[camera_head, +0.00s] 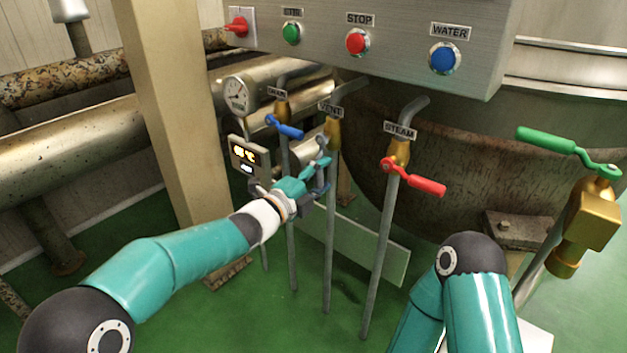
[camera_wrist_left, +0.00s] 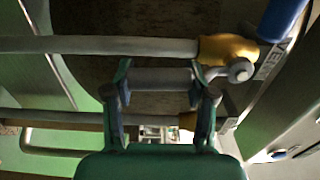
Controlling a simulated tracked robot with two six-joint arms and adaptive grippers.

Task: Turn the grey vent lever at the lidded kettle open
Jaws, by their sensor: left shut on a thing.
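The brass vent valve (camera_head: 333,131) sits on a thin grey pipe under a VENT label, left of the dark kettle (camera_head: 470,165). My left gripper (camera_head: 319,172) is just below this valve and covers most of its lever. In the left wrist view the grey vent lever (camera_wrist_left: 165,77) runs from a round pivot beside a brass valve body (camera_wrist_left: 228,50), roughly along the pipe. The fingers of my left gripper (camera_wrist_left: 160,88) stand on either side of it, shut on its grip. My right gripper is not in view; part of my right arm shows at the bottom.
A blue lever (camera_head: 285,127) is close on the left and a red steam lever (camera_head: 413,177) on the right. A green-handled valve (camera_head: 560,140) stands farther right. The control panel (camera_head: 400,40) hangs above.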

